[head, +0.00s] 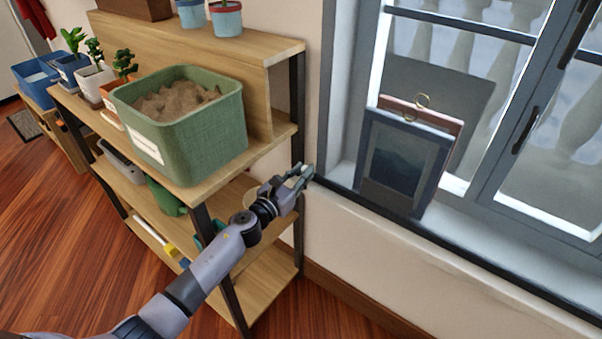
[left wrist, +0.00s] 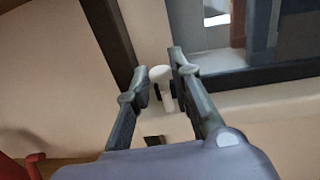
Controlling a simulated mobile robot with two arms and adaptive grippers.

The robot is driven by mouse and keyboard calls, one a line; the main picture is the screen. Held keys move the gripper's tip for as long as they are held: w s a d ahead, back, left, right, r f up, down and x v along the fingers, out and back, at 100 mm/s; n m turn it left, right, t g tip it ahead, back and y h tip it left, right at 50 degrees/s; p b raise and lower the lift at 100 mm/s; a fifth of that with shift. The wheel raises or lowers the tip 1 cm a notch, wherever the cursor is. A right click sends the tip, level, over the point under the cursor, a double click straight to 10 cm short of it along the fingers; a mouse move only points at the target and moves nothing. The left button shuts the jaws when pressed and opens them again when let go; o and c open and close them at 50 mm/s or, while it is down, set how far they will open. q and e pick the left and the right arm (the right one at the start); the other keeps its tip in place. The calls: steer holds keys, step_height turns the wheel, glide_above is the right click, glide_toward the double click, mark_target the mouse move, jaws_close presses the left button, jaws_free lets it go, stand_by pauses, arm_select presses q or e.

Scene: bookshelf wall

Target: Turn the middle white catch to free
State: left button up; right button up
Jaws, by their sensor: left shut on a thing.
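My left gripper (head: 302,174) reaches past the shelf to the wall at the lower left corner of the window. In the left wrist view its two fingers (left wrist: 161,82) stand on either side of a small white catch (left wrist: 160,73), shut on it. The catch has a rounded white head and a short white stem below. In the head view the fingers largely hide it. I see only this one white catch; which way it is turned is hard to tell. My right gripper is in neither view.
A wooden shelf with dark posts stands left of my arm, with a green sand-filled bin (head: 185,122) and potted plants (head: 92,72) on it. A framed picture (head: 404,155) leans on the window sill to the right. Wall below the sill is bare.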

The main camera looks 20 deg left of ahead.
arm_select(q)
jaws_close()
